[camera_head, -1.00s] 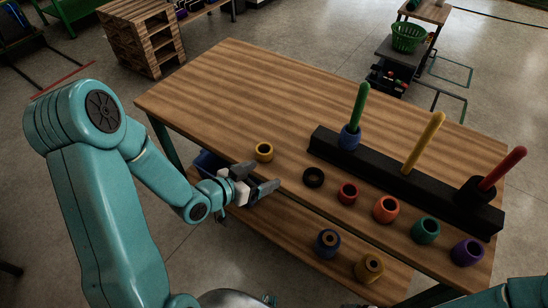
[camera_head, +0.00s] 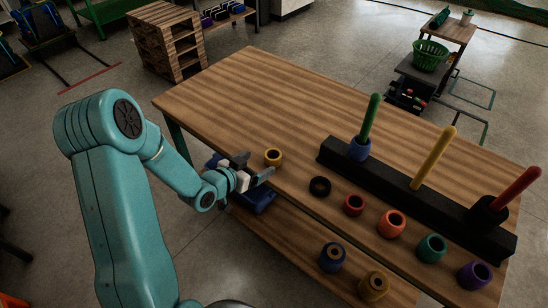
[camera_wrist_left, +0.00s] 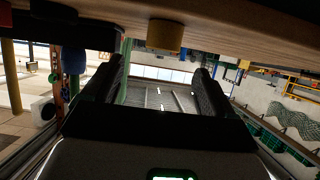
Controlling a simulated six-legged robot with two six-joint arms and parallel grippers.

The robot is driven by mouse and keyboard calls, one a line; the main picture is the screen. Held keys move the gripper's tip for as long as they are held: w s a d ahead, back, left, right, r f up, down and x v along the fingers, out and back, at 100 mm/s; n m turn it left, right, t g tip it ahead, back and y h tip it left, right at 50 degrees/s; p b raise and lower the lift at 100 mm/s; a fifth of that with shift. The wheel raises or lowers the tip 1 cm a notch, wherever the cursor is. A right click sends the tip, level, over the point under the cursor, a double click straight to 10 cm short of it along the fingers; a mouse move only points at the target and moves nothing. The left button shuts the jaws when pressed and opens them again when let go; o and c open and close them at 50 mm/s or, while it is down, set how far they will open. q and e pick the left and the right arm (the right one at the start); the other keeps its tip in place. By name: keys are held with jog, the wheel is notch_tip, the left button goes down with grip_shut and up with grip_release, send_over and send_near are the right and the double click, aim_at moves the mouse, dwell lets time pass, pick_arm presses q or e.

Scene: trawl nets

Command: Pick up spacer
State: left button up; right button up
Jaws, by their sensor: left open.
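A yellow ring spacer (camera_head: 273,157) stands on the table (camera_head: 240,90) near its left front edge. My left gripper (camera_head: 253,167) is open and empty, close beside this spacer at the table edge; the spacer is not between the fingers. In the left wrist view, which looks upside down, the spacer (camera_wrist_left: 165,35) shows beyond and above the gap between the two open fingers (camera_wrist_left: 160,78). More spacers stand in a row: black (camera_head: 320,187), red (camera_head: 353,205), orange (camera_head: 391,223), teal (camera_head: 432,248) and purple (camera_head: 474,275). My right gripper is not in view.
A black peg base (camera_head: 400,190) holds green, yellow and red pegs; a blue spacer (camera_head: 359,149) is on the green one. A dark blue spacer (camera_head: 333,257) and a mustard one (camera_head: 373,286) stand toward the front. A blue bin (camera_head: 262,203) is below my left gripper. The far left tabletop is clear.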

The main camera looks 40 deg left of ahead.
aim_at(277, 153)
pick_arm(q)
jog(key=x, duration=0.3)
jog(key=shift+w+f, duration=0.1)
jog(key=shift+w, duration=0.1)
jog(key=shift+w+d+f, duration=0.1)
jog(key=shift+w+f, duration=0.1)
jog(key=shift+w, duration=0.35)
jog(key=shift+w+f+p, duration=0.1)
jog(key=shift+w+p, duration=0.25)
jog(key=shift+p, duration=0.05)
jog(key=p+x, duration=0.1)
jog(key=x, duration=0.3)
jog(key=shift+w+f, duration=0.2)
jog(key=c, duration=1.1)
